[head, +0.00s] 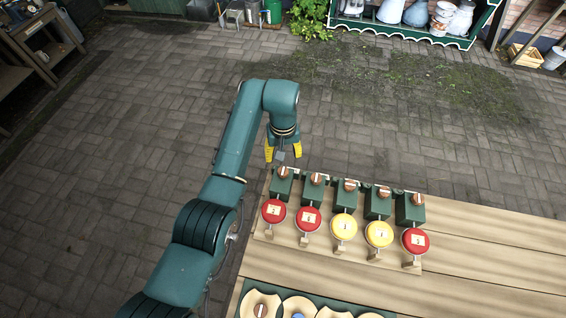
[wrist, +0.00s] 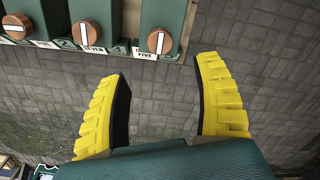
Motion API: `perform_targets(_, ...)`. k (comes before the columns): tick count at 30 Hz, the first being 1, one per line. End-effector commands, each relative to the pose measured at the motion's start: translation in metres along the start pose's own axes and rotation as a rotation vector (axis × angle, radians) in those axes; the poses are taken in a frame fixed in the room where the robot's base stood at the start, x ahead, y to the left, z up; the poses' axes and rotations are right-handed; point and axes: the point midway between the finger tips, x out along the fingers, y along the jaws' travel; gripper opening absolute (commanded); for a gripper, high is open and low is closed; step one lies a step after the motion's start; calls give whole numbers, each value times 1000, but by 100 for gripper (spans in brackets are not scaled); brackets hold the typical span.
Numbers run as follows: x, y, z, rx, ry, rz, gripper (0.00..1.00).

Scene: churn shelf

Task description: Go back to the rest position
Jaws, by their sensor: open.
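My gripper (head: 283,151) has yellow fingers and hangs at the end of my green arm, just behind the left end of a row of green boxes with copper knobs. In the wrist view my gripper (wrist: 163,100) has its two yellow ribbed fingers wide apart, with only paving between them. The nearest box (wrist: 163,15) and its copper knob (wrist: 160,41) are ahead of the fingertips, apart from them. Nothing is held.
Red and yellow round discs, such as the left red disc (head: 273,212), stand before the boxes on a wooden table (head: 480,245). A green tray (head: 247,293) with round wooden pieces lies at the front. A shelf of churns (head: 415,20) stands far back. Paving (head: 110,150) at left is clear.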

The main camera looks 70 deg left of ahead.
Motion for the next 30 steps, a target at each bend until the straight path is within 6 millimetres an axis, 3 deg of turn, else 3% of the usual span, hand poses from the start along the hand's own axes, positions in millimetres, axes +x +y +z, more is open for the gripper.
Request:
perform_targets(5,-13,0,0,0,0,0,67)
perform_targets(23,-13,0,0,0,-1,0,67)
perform_targets(26,-10,27,20,62,-6,-3,67)
perform_targets(30,9,85,80,217,-22,-13,67)
